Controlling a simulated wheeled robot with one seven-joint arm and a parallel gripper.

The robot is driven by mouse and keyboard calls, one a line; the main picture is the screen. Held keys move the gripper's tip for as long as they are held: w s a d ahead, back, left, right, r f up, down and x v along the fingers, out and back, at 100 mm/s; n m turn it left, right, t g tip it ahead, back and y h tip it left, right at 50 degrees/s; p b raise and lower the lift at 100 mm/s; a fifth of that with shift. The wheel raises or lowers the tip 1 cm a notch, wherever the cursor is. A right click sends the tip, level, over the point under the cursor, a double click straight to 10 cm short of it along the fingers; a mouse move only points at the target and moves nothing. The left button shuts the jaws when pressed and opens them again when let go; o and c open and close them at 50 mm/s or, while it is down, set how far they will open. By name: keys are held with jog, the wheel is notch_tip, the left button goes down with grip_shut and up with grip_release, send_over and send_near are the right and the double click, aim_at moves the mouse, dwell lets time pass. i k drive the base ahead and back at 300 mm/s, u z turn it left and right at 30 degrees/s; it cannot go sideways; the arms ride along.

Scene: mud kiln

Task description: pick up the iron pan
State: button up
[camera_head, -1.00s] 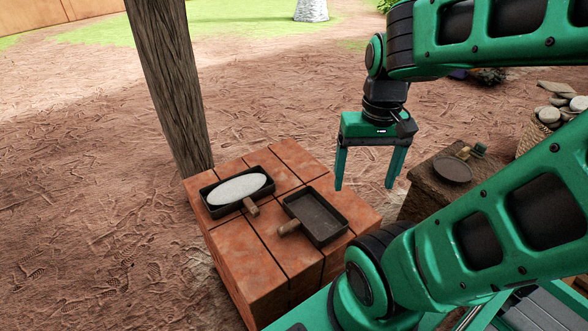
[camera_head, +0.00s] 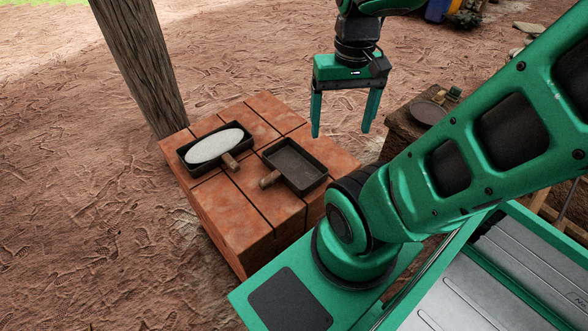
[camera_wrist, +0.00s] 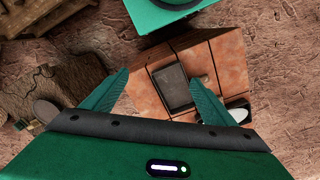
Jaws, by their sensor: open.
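An empty dark rectangular pan (camera_head: 297,166) with a short wooden handle lies on the brick block (camera_head: 243,205). A similar dark pan (camera_head: 187,160) beside it, to the left, holds a white oval piece (camera_head: 214,146). A round dark pan (camera_head: 428,113) rests on a brown stand to the right. I cannot tell which of these the task calls the iron pan. My gripper (camera_head: 340,134) is open and empty, fingers pointing down, above and right of the empty rectangular pan. In the wrist view that pan (camera_wrist: 173,87) shows between the fingers.
A wooden post (camera_head: 140,70) stands behind the block at left. The brown stand (camera_head: 402,128) is right of the block, partly hidden behind my arm. A small item (camera_head: 453,94) sits beside the round pan. Bare reddish ground (camera_head: 70,210) lies open at left.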

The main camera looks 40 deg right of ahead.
aim_at(288, 162)
jog(key=k, duration=1.2)
jog(key=z, duration=0.55)
jog(key=i, duration=1)
